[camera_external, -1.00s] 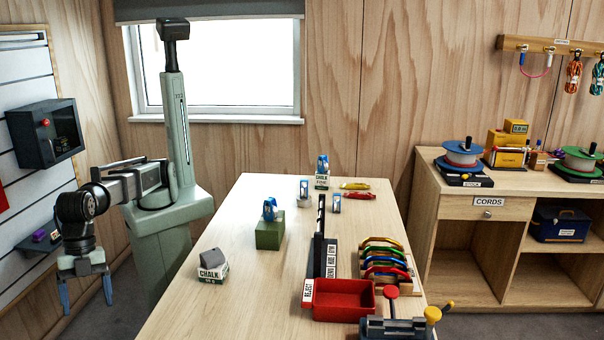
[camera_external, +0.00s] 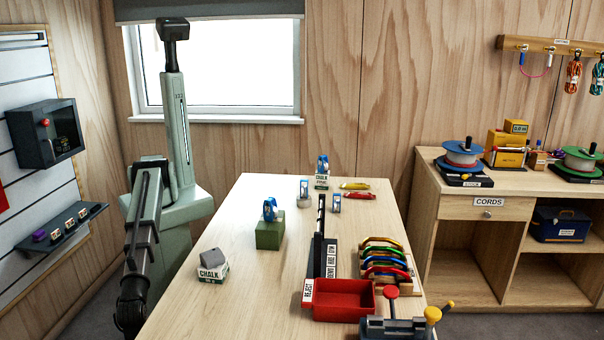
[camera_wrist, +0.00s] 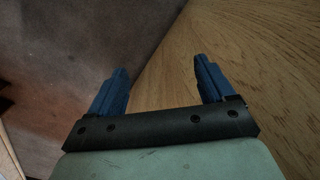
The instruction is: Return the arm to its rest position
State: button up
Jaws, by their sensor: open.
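My gripper (camera_wrist: 161,82) shows in the wrist view with its two blue fingers spread apart and nothing between them. Beyond the fingers, the wrist view shows the wooden tabletop (camera_wrist: 240,45) on the right and the dark floor on the left, with the table edge running between them. In the external view my arm (camera_external: 143,230) hangs from its column toward the camera, just left of the table. Its lower end reaches the bottom of the picture at the table's front left corner. My fingers are hidden or out of frame in that view.
The table (camera_external: 195,315) carries a chalk block (camera_external: 213,266), a green block (camera_external: 270,234), a red reject tray (camera_external: 340,300) and a rack of coloured carabiners (camera_external: 384,262). A wall shelf (camera_external: 62,228) with small items is left of my arm. The table's front left is clear.

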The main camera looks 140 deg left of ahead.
jog(key=s+a+f+g, duration=0.5)
jog(key=s+a+f, duration=1.5)
jog(key=s+a, duration=0.3)
jog(key=s+a+f, duration=0.1)
jog(key=s+a, duration=0.1)
jog(key=s, duration=0.5)
jog(key=s+a+f+g, duration=0.1)
jog(key=s+a, duration=0.1)
jog(key=s, duration=0.5)
jog(key=shift+s+f, duration=0.3)
jog(key=shift+s, duration=0.05)
